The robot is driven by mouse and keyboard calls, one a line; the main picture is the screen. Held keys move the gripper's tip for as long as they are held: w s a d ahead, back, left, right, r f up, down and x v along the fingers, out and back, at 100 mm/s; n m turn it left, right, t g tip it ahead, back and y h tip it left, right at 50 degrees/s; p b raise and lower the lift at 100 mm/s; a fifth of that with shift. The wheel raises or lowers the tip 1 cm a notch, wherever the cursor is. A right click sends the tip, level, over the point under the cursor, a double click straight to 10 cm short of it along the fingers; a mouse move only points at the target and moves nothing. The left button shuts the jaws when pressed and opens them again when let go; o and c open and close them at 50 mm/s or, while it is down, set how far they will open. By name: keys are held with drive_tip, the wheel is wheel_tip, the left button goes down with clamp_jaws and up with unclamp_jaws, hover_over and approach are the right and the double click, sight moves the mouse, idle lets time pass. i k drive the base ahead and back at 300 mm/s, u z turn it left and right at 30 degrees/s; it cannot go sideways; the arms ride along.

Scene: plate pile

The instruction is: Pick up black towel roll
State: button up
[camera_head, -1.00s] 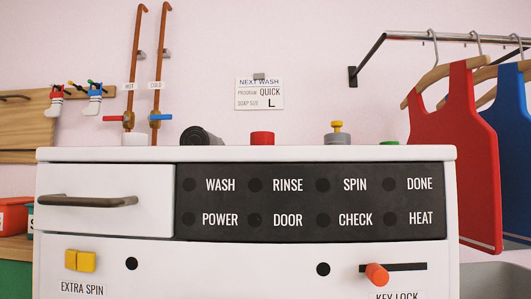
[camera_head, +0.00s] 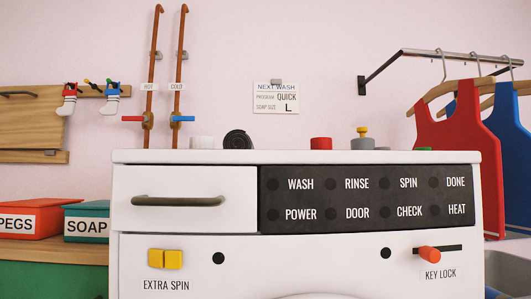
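The black towel roll (camera_head: 238,140) lies on top of the white washing machine (camera_head: 184,246), left of the middle of its top. Its spiral end faces me, and the top's front edge hides its lowest part. My gripper is not in view.
On the machine top, a white object (camera_head: 202,142) stands just left of the roll, a red one (camera_head: 321,143) to its right, then a grey one with a yellow knob (camera_head: 362,141). Copper pipes (camera_head: 153,60) rise behind. Red and blue aprons (camera_head: 455,140) hang at the right.

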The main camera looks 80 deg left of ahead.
sight(236, 138)
drive_tip(key=u, duration=0.05)
drive_tip(key=k, duration=0.55)
drive_tip(key=u, duration=2.8)
drive_tip(key=i, duration=0.5)
drive_tip(key=z, duration=0.65)
